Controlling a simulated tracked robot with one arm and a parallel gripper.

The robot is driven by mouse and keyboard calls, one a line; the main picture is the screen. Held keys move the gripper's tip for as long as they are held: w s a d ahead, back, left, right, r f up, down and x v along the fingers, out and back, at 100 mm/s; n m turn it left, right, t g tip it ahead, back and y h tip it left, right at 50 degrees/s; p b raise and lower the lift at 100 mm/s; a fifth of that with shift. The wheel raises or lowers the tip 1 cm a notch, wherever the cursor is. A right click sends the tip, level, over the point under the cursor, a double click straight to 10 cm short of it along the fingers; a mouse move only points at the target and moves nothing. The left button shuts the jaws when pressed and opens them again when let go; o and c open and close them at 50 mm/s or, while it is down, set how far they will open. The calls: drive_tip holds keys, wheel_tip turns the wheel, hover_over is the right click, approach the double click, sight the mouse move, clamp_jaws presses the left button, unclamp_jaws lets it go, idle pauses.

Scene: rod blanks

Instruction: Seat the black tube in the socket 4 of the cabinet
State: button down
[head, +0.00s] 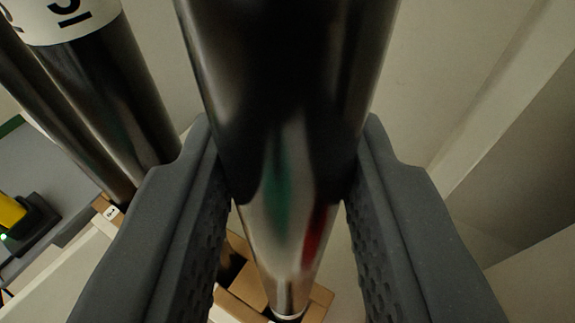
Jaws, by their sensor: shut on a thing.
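The black tube (285,90) is glossy and fills the middle of the head view, running down to a bright, silvery lower end. My gripper (288,165) has a grey finger on each side of it and is shut on it. The tube's lower end meets or overlaps a tan block (318,296) at the bottom of the view. I cannot tell whether it is inside a hole there. A dark opening (232,264) shows in the tan part, left of the tube. No socket number 4 can be read.
Two other dark tubes (100,95) stand at the left, one with a white label (62,15). A small white tag (111,212) is on a tan part below them. A yellow object (10,212) in a black base is at the far left. Pale panels are at the right.

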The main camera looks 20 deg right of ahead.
drive_tip(key=shift+f+b, duration=2.25)
drive_tip(key=shift+f, duration=3.25)
drive_tip(key=c, duration=1)
unclamp_jaws()
drive_tip(key=shift+c, duration=0.2)
drive_tip(key=b, duration=0.1)
approach(288, 302)
drive_tip(key=shift+s, duration=0.45)
drive_tip(key=b+v, duration=0.2)
drive_tip(key=b, duration=0.4)
drive_tip(key=shift+s+a, duration=0.1)
drive_tip(key=shift+a, duration=0.05)
